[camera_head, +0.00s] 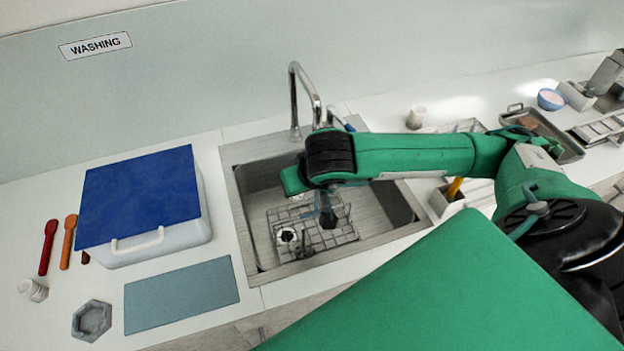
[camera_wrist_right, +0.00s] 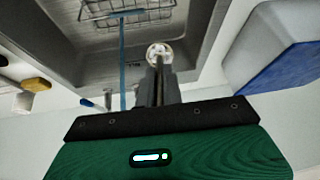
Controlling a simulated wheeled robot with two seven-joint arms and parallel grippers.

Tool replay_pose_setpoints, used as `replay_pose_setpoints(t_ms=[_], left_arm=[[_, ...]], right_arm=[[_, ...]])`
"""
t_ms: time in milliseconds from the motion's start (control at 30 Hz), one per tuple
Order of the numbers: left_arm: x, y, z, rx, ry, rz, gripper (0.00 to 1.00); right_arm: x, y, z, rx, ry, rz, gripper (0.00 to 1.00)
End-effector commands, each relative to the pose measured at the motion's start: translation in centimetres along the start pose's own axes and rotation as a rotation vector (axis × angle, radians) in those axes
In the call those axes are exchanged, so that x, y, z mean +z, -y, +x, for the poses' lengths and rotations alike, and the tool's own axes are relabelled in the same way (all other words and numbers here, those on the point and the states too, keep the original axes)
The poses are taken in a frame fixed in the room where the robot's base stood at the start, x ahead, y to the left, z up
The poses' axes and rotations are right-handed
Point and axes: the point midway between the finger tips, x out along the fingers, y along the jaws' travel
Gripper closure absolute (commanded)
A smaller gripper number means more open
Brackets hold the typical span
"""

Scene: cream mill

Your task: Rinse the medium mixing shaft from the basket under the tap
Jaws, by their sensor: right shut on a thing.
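My right gripper (camera_wrist_right: 158,88) reaches over the sink (camera_head: 372,205) pointing down, shut on the mixing shaft. The tap (camera_head: 297,85) arches over the sink behind my wrist. A thin blue streak (camera_wrist_right: 122,60), perhaps water, runs beside the shaft. My left gripper is out of view.
A white box with a blue lid (camera_head: 140,195) stands left of the sink. A blue-grey mat (camera_head: 180,295), a grey hexagonal dish (camera_head: 92,320) and red and orange spoons (camera_head: 68,242) lie near it. A holder (camera_head: 447,200) and a metal tray (camera_head: 545,135) are to the right.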

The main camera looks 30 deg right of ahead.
Motion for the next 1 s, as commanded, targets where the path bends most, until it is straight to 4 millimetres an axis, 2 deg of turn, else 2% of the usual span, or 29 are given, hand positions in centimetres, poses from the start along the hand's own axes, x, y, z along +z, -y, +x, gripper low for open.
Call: replay_pose_setpoints(t_ms=[33, 200, 400, 567, 1000], left_arm=[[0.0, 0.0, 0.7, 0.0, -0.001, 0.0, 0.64], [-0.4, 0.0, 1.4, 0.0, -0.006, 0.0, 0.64], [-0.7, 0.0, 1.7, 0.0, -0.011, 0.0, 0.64], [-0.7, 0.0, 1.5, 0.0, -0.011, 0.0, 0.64], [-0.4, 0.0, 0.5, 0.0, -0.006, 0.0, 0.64]], right_arm=[[1.4, -0.6, 0.8, 0.012, 0.005, 0.019, 1.0], [3.7, -2.0, 1.5, 0.045, -0.003, 0.076, 1.0], [4.7, -2.8, 1.8, 0.065, -0.012, 0.106, 1.0], [4.4, -3.1, 2.0, 0.068, -0.013, 0.11, 1.0], [1.3, -4.6, 4.4, 0.068, -0.012, 0.111, 1.0]])
